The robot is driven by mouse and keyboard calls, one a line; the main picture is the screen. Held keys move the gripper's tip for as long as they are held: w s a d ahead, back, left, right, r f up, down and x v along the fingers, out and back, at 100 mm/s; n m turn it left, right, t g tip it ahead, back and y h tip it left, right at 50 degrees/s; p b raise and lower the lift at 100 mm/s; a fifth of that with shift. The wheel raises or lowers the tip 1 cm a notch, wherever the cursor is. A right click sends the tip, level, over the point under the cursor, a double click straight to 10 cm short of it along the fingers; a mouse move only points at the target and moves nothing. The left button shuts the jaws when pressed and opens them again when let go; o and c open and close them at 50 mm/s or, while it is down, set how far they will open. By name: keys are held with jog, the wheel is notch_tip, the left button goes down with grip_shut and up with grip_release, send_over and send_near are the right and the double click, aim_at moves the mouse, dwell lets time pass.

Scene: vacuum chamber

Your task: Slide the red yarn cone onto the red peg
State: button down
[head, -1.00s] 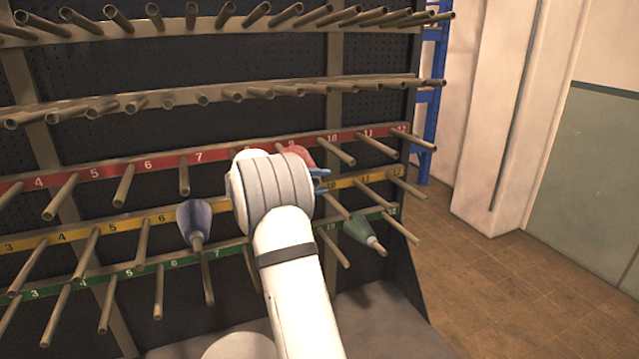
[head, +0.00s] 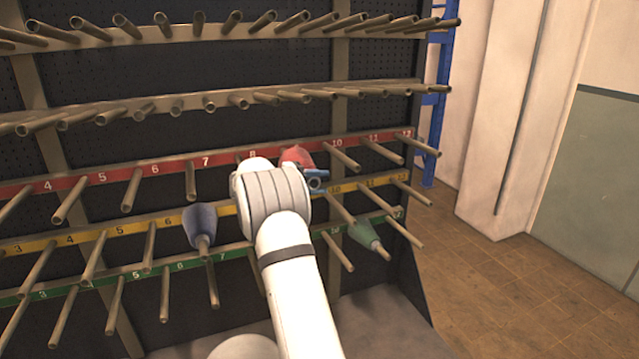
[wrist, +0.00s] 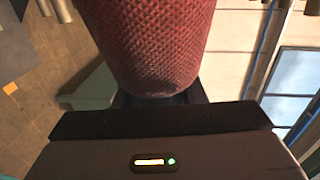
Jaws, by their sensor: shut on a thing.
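The red yarn cone (head: 297,156) shows in the head view just above my wrist, in front of the red rail (head: 180,166) between labels 8 and 10. In the wrist view the cone (wrist: 150,45) fills the top middle, with its rounded lower end close to the gripper body. My gripper (wrist: 158,98) is shut on the cone, and its fingertips are largely hidden behind it. My arm hides most of the gripper in the head view. The red-rail peg behind the cone is hidden, so I cannot tell whether the cone touches it.
A blue-grey cone (head: 200,222) sits on a yellow-rail peg left of my arm. A green cone (head: 365,234) sits at the lower right. Bare pegs stick out all around, including the peg at red label 10 (head: 343,158). Open floor (head: 500,280) lies at right.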

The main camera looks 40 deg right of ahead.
jog(key=c, duration=0.8)
grip_release()
jog(key=shift+w, duration=0.1)
jog(key=shift+c, duration=0.2)
jog(key=shift+w+a, duration=0.1)
jog(key=shift+a, duration=0.2)
jog(key=b+v, duration=0.2)
jog(key=v, duration=0.5)
jog(key=shift+a+r, duration=0.1)
jog(key=shift+r, duration=0.05)
